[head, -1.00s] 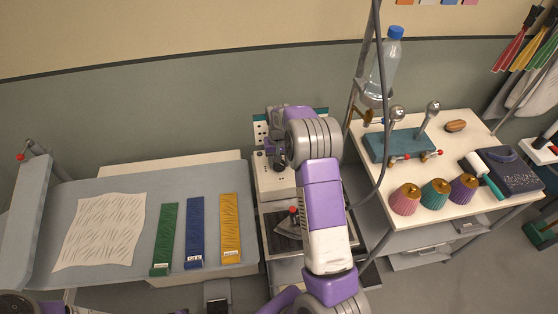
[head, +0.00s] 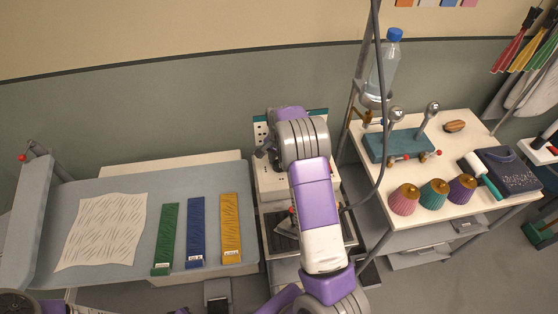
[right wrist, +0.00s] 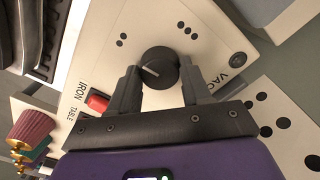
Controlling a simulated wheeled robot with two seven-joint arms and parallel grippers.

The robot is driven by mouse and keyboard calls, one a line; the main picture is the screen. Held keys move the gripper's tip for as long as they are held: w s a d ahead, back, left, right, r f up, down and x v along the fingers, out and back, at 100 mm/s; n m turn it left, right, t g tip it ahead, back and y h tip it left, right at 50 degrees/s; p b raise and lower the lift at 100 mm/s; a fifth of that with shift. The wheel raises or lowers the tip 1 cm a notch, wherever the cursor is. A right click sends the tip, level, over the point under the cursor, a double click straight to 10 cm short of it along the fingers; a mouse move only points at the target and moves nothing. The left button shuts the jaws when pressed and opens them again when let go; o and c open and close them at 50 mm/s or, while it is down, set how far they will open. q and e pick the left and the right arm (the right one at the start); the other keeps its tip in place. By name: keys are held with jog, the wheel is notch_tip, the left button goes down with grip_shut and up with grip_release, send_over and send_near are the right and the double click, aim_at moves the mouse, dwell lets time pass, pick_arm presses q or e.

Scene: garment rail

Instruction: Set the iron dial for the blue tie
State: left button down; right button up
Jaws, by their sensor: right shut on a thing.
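The blue tie (head: 196,228) lies on the grey ironing board between a green tie (head: 166,235) and a yellow tie (head: 231,225). Its label is too small to read. The round black iron dial (right wrist: 159,68) with a white pointer line is on a white control box (head: 272,183). Groups of black dots mark the panel around it. My right gripper (right wrist: 160,82) is shut on the dial, one finger on each side; in the head view my arm hides the dial. My left gripper is not in view.
A red switch (right wrist: 97,102) sits beside the dial, near the word IRON. A dotted card (right wrist: 283,125) stands beside the box. A hose (head: 381,120) hangs right of my arm. A cream cloth (head: 103,230) lies on the board.

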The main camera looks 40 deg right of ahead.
dwell(0.3)
jog(key=o, duration=1)
jog(key=shift+o, duration=0.2)
notch_tip(320, 180, up, 8)
jog(key=shift+f, duration=0.15)
